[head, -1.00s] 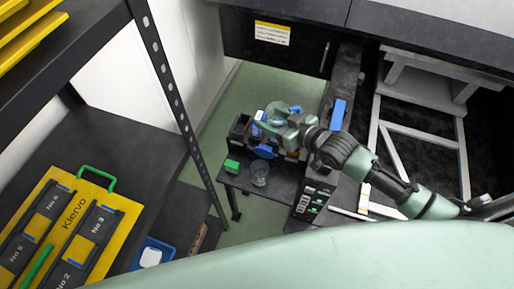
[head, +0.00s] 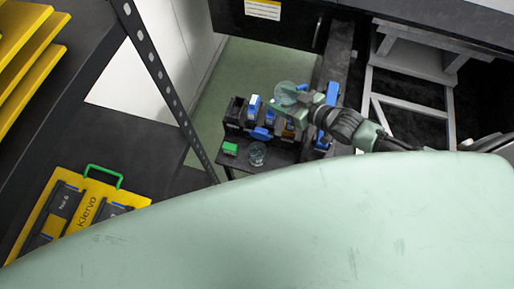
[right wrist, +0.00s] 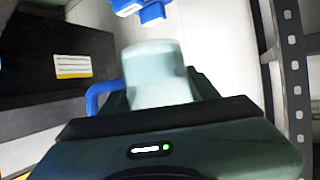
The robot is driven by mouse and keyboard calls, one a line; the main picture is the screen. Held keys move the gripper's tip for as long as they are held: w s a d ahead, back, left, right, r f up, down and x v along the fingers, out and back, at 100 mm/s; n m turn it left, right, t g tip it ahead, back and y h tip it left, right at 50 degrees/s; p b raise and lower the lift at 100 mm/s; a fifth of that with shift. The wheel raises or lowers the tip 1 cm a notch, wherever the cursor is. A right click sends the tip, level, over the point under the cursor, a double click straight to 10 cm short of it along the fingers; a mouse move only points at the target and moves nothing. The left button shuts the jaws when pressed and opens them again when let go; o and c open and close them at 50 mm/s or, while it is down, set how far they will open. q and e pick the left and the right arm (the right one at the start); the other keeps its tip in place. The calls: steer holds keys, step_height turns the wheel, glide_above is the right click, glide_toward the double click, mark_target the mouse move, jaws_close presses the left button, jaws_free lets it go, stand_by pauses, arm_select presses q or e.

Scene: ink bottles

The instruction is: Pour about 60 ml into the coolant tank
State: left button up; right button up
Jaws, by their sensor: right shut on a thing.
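My right gripper (head: 291,99) is over the small dark bench and is shut on a clear, round vessel (head: 284,91). In the right wrist view a pale, blurred cylindrical vessel (right wrist: 155,75) stands between the jaws, with a blue curved part (right wrist: 98,97) beside it. The liquid level in it cannot be read. Several blue parts (head: 261,133) are on the bench near and below the gripper. I cannot tell which thing is the coolant tank. My left gripper is not in view.
A shelf post (head: 165,85) and a yellow Klervo case (head: 87,212) are at left. Green floor (head: 245,65) lies behind the bench.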

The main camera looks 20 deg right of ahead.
steer(key=shift+s+a+f+n+h+p, duration=0.1)
steer(key=shift+a+f+n+h+p, duration=0.1)
steer(key=shift+a+n+h+p, duration=0.2)
step_height(320, 180, down, 7)
steer(key=a+n+h+b, duration=0.2)
steer(key=n+h+b, duration=0.2)
steer(key=n+h, duration=0.1)
steer(key=shift+s+a+n+t+h+b, duration=0.3)
steer(key=shift+a+n+t+h, duration=0.1)
steer(key=shift+n, duration=0.1)
steer(key=shift+f+n+h+b, duration=0.25)
steer(key=shift+n+h+b, duration=0.2)
steer(key=shift+b, duration=0.65)
steer(key=shift+d+f, duration=0.1)
steer(key=shift+d, duration=0.3)
